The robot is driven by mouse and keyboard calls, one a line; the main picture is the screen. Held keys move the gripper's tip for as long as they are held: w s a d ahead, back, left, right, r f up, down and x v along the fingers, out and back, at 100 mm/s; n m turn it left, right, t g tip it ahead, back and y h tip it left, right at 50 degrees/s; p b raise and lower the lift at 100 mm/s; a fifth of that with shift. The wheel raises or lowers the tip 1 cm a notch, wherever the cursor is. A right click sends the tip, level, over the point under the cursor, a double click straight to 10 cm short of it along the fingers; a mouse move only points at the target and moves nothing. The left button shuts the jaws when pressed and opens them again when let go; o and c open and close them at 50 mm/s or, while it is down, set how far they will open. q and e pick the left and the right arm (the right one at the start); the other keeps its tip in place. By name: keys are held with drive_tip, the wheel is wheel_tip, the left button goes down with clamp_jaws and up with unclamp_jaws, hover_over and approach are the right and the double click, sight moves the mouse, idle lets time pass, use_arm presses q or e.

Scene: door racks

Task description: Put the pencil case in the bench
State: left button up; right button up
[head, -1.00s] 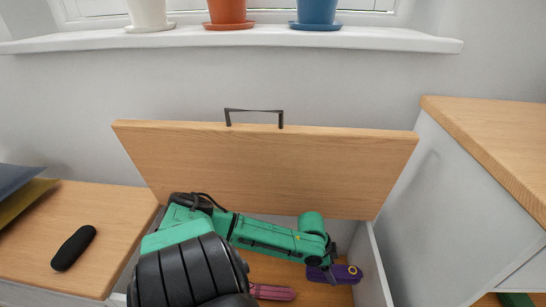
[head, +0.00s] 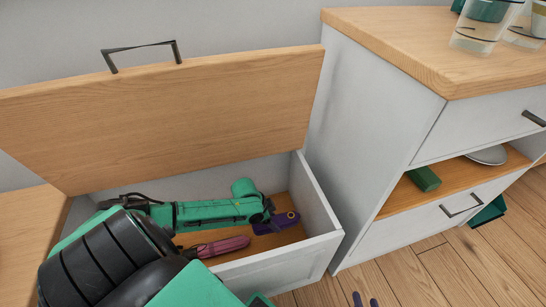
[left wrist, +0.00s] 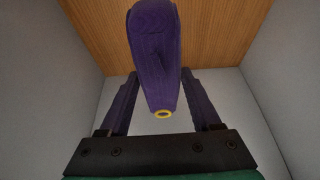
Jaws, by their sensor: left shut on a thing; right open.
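The bench (head: 328,240) stands with its lid (head: 170,115) raised and its compartment open. My left arm reaches down into it. My left gripper (head: 272,223) is shut on the purple pencil case (head: 291,216), which has a yellow ring at one end. The left wrist view shows the pencil case (left wrist: 155,60) between the two fingers, with the wooden bench floor beyond it. I cannot tell whether the case touches the floor. My right gripper (head: 365,300) shows only its two fingertips at the bottom edge, apart and empty.
A pinkish-red long item (head: 218,247) lies in the bench near my left forearm. A white cabinet (head: 385,110) with a wooden top stands to the right, holding a green block (head: 424,179) on its shelf. Wooden floor (head: 450,270) is clear in front.

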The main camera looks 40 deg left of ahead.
use_arm(q)
wheel_tip(320, 180, down, 5)
drive_tip(key=shift+r+b, duration=0.1)
drive_tip(key=shift+b, duration=0.95)
wheel_tip(320, 180, down, 4)
drive_tip(key=b, duration=0.2)
drive_tip(key=shift+b, duration=0.35)
use_arm(e)
drive_tip(key=shift+m+t, duration=0.3)
drive_tip(key=shift+t, duration=0.4)
wheel_tip(320, 180, down, 6)
drive_tip(key=shift+a+r, duration=0.1)
drive_tip(key=shift+r, duration=0.05)
use_arm(q)
drive_tip(key=o, duration=1.4)
drive_tip(key=shift+o, duration=0.2)
